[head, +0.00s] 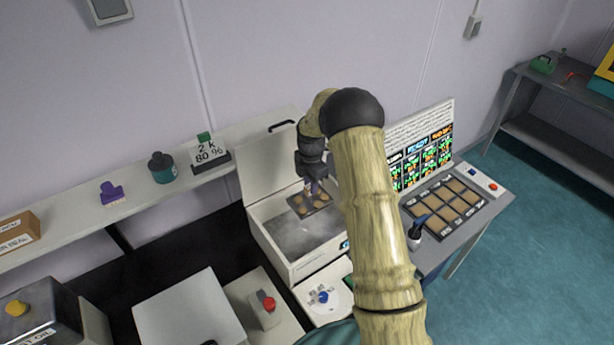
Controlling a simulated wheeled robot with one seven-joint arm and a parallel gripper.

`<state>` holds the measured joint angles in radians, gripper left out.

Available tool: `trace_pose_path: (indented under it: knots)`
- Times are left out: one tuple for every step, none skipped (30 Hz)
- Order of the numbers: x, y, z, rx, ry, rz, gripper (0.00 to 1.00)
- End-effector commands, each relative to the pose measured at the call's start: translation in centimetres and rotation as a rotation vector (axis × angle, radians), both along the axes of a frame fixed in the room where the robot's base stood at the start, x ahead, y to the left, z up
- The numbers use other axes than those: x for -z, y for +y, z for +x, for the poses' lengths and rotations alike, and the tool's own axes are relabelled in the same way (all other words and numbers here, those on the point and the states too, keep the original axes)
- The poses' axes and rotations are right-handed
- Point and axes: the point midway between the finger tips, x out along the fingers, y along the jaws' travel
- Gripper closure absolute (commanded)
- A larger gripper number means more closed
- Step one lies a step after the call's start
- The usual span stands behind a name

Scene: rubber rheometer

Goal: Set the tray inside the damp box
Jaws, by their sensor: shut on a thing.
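The damp box (262,243) is a white chest in the middle of the head view. Its lid (262,172) stands open at the back, and its grey interior (290,238) looks hazy. My gripper (313,188) points down over the box and is shut on a small dark tray (322,204). The tray carries several round tan pieces. It appears over the back right part of the box opening; I cannot tell whether it touches the floor inside. My arm hides the box's right side.
A sample board (447,208) with tan squares and an information panel (432,137) stand to the right. A shelf (140,207) with a sign, a jar and a purple item runs along the wall. A red button (268,303) and a blue-knobbed dial (323,296) sit in front.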

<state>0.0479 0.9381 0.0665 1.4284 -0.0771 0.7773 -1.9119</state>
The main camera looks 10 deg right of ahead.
Motion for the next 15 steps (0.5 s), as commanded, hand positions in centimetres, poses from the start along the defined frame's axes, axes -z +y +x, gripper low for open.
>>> trace_pose_path:
  knots:
    - [-0.04, 0.17, 0.02, -0.003, -0.001, 0.000, 1.00]
    - [-0.04, 0.26, 0.01, -0.004, -0.001, 0.000, 1.00]
    - [-0.04, 0.39, 0.01, -0.006, -0.001, 0.000, 1.00]
    - [-0.04, 0.47, 0.02, -0.007, -0.001, 0.000, 1.00]
    - [-0.04, 0.55, 0.01, -0.008, -0.001, 0.000, 1.00]
    - [-0.04, 0.61, 0.02, -0.010, -0.001, 0.000, 1.00]
    - [-0.04, 0.65, 0.01, -0.010, -0.001, 0.000, 1.00]
    - [-0.04, 0.69, 0.01, -0.011, -0.001, 0.000, 1.00]
    - [-0.04, 0.69, 0.02, -0.011, -0.001, 0.000, 1.00]
    - [-0.05, 0.67, 0.02, -0.011, -0.001, 0.000, 1.00]
    - [-0.05, 0.65, 0.03, -0.011, -0.001, 0.000, 1.00]
    - [-0.05, 0.62, 0.04, -0.011, -0.001, 0.000, 1.00]
    - [-0.06, 0.64, 0.05, -0.012, -0.001, 0.000, 1.00]
    - [0.09, 0.68, 0.06, -0.013, -0.001, 0.001, 1.00]
    - [0.51, 0.73, 0.04, -0.014, 0.000, 0.001, 1.00]
